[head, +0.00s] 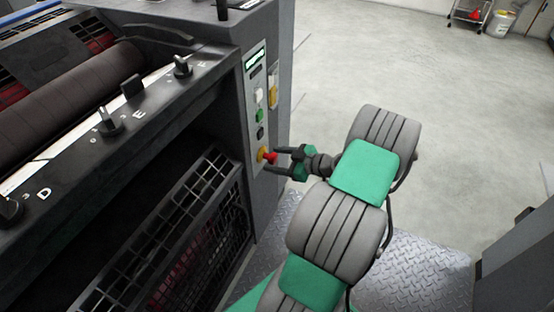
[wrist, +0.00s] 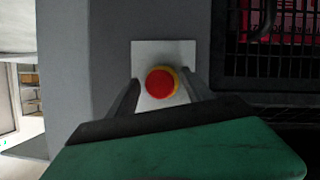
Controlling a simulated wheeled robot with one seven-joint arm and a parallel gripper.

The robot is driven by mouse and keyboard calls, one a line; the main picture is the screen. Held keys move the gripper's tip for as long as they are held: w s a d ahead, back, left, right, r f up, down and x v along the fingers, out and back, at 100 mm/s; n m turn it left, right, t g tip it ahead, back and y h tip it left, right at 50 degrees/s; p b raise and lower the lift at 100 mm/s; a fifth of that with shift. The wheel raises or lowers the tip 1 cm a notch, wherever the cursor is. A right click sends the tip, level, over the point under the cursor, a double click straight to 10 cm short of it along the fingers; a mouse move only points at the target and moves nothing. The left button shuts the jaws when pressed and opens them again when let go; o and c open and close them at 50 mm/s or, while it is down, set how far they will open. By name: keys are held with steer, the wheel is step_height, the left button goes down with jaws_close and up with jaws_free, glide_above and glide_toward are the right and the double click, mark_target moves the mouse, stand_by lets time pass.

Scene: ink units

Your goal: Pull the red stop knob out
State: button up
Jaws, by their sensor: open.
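The red stop knob (head: 270,157) sits low on the grey control panel of the press, with a yellow collar behind it. In the wrist view the round red knob (wrist: 160,83) faces me on a light plate (wrist: 150,52), its yellow ring showing mostly at the right. My gripper (head: 277,160) reaches in from the right, its fingertips close to the knob. In the wrist view its two dark fingers (wrist: 163,92) stand apart, one on each side of the knob, with gaps visible between. It is open; whether a finger touches the knob cannot be told.
A black mesh guard (head: 190,240) lies left of the panel. Open grey floor (head: 440,85) is at the right. A metal tread plate (head: 430,268) lies below.

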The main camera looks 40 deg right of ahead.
steer(key=p+v, duration=0.1)
steer(key=v, duration=0.6)
steer(key=shift+s, duration=0.4)
steer(key=shift+d+r, duration=0.1)
